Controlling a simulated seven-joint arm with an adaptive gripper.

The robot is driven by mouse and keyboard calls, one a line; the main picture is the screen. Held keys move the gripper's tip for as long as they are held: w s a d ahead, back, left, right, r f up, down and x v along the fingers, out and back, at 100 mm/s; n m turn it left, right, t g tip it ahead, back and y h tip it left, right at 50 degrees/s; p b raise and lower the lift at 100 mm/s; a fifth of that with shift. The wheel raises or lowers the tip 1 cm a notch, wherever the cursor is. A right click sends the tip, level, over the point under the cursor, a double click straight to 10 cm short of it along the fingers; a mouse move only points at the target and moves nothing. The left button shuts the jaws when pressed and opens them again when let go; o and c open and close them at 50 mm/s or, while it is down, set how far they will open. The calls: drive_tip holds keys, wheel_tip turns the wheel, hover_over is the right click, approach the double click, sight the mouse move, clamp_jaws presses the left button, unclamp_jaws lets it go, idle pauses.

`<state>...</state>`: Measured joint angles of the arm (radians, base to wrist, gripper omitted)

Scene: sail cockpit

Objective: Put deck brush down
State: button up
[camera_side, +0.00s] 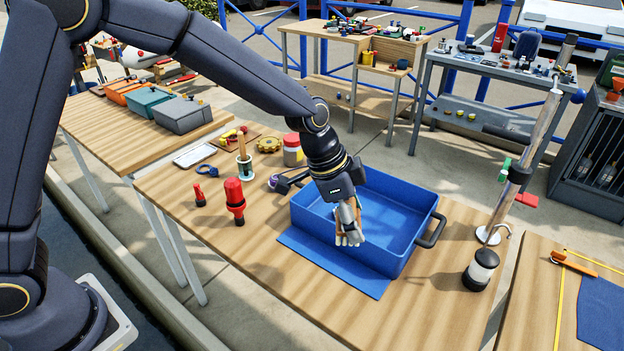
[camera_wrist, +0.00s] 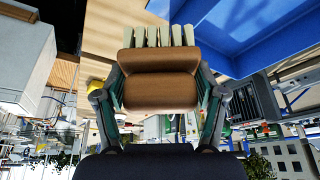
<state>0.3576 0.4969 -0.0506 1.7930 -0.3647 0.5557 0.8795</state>
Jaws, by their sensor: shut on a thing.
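My gripper (camera_wrist: 160,105) is shut on the deck brush (camera_wrist: 160,80), gripping its brown wooden block from both sides. Its pale bristles point away from the gripper in the wrist view. In the side view the brush (camera_side: 350,237) hangs below my gripper (camera_side: 348,215), bristles down. It is in front of or over the near wall of the blue tray (camera_side: 400,253), by the blue mat (camera_side: 335,266) on the wooden table. I cannot tell whether the bristles touch anything. The gripper hides part of the brush and of the tray.
A red flashlight-like item (camera_side: 235,202), a smaller red item (camera_side: 199,195) and a red-and-white jar (camera_side: 293,152) stand left of the tray. A black-and-white lantern (camera_side: 481,270) and a metal post (camera_side: 525,160) stand right. The table's front left is clear.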

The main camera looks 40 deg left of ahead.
drive_tip(key=s+d+m, duration=0.2)
drive_tip(key=s+d, duration=0.4)
drive_tip(key=d, duration=0.3)
drive_tip(key=shift+g, duration=0.3)
drive_tip(key=w+d+f, duration=0.2)
drive_tip(key=w+f, duration=0.1)
drive_tip(key=f, duration=0.1)
drive_tip(key=w+d+f, duration=0.3)
drive_tip(key=w+f, duration=0.1)
drive_tip(key=f, duration=0.1)
drive_tip(key=w+d+f, duration=0.2)
drive_tip(key=w+f, duration=0.2)
drive_tip(key=f, duration=0.1)
drive_tip(key=shift+w+d, duration=0.15)
drive_tip(key=shift+w+d+f, duration=0.25)
drive_tip(key=shift+w+f, duration=0.15)
drive_tip(key=shift+f, duration=0.35)
drive_tip(key=shift+f+h, duration=0.3)
drive_tip(key=shift+f, duration=0.95)
drive_tip(key=shift+f, duration=0.1)
drive_tip(key=o, duration=1.2)
